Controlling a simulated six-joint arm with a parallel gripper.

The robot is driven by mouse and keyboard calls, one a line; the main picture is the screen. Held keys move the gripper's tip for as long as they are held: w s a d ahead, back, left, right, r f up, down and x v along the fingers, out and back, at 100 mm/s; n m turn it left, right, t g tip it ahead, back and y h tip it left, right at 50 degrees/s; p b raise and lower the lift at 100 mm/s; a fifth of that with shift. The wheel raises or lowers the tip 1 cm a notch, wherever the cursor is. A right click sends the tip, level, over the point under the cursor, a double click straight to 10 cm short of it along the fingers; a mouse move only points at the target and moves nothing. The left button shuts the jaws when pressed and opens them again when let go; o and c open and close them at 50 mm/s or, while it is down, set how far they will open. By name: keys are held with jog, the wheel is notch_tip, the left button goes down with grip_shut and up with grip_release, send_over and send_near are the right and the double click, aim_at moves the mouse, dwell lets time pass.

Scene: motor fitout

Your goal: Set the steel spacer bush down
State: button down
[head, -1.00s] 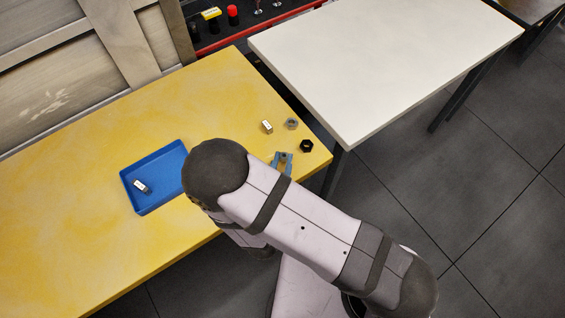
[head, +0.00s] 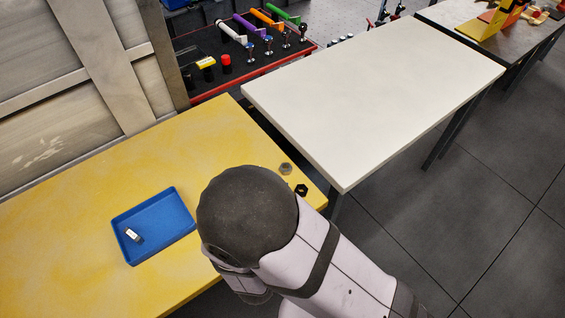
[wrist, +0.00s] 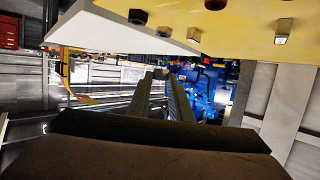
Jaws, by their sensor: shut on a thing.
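My gripper (wrist: 160,78) shows in the wrist view with its two grey fingers close together, pointing away from the camera. It is shut on a small dark grey piece at the fingertips, taken to be the steel spacer bush (wrist: 160,73); its shape is mostly hidden. In the head view my arm's dark rounded joint hides gripper and bush. The blue tray (head: 178,203) lies on the yellow table, with a small silver-and-dark piece (head: 133,235) inside it.
On the yellow table (head: 60,240) a grey hex nut (head: 285,168) and a black nut (head: 301,190) lie near the right corner. A silver block (wrist: 283,30) shows in the wrist view. A white table (head: 370,90) stands beyond. Much of the yellow table's left is clear.

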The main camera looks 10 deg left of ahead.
jog(key=w+d+f+m+g+h, duration=0.2)
jog(key=d+m+h, duration=0.3)
jog(key=d, duration=0.6)
jog(key=w+d+f+m+g+h, duration=0.2)
jog(key=d+m+h, duration=0.3)
jog(key=d, duration=0.6)
jog(key=shift+w+d+f+g+h, duration=0.35)
jog(key=shift+f+g+h, duration=0.25)
jog(key=shift+g+h, duration=0.2)
jog(key=s+a+r+n+t+y, duration=0.2)
jog(key=a+n+y, duration=0.3)
jog(key=a, duration=0.6)
jog(key=s+a+r+n+t+y, duration=0.2)
jog(key=a+n+y, duration=0.3)
jog(key=a, duration=0.6)
jog(key=shift+s+a+r+t+y, duration=0.4)
jog(key=shift+r+t+y, duration=0.2)
jog(key=shift+t+y, duration=0.2)
